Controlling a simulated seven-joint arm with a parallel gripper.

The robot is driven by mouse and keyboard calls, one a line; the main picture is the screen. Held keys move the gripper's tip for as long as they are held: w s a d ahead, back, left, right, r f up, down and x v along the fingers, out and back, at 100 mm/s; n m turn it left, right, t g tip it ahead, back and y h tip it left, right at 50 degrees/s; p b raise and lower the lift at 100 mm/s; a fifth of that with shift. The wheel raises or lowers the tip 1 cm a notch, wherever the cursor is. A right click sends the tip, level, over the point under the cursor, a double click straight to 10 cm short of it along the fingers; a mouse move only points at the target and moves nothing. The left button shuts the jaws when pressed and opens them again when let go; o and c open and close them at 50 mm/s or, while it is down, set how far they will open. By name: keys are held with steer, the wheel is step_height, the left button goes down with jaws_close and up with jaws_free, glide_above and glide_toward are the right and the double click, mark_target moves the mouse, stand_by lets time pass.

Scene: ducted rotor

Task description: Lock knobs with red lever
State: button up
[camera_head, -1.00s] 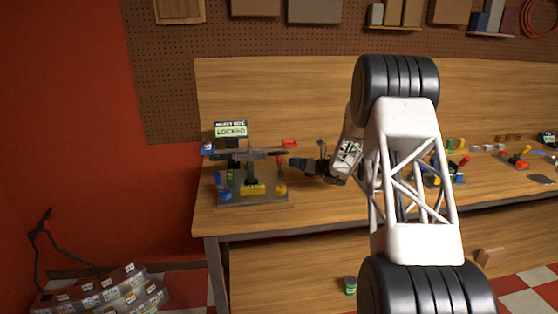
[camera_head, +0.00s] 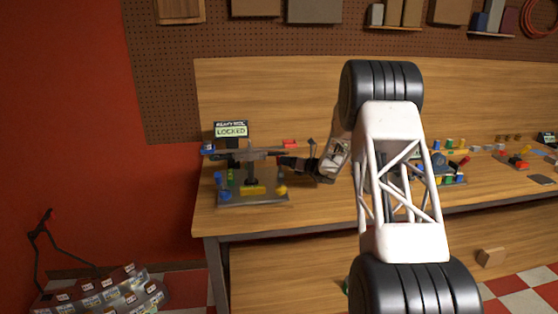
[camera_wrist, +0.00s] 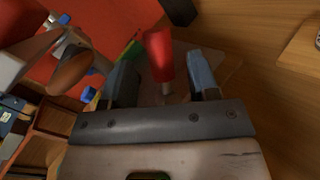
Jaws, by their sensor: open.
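The red lever (camera_wrist: 160,58) stands between the two open fingers of my gripper (camera_wrist: 162,78) in the wrist view. I cannot tell whether either finger touches it. The rig has a grey base (camera_head: 262,199), a grey horizontal rotor arm (camera_head: 252,153), a blue knob (camera_head: 224,195), a yellow block (camera_head: 252,190) and a yellow knob (camera_head: 281,190). A sign (camera_head: 231,130) behind it reads LOCKED.
The rig stands at the left end of the wooden bench (camera_head: 330,205). Other coloured parts (camera_head: 450,170) lie farther right, partly behind my arm. Bench surface in front of my gripper is clear.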

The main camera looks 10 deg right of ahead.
steer(key=shift+x, duration=2.05)
jaws_close()
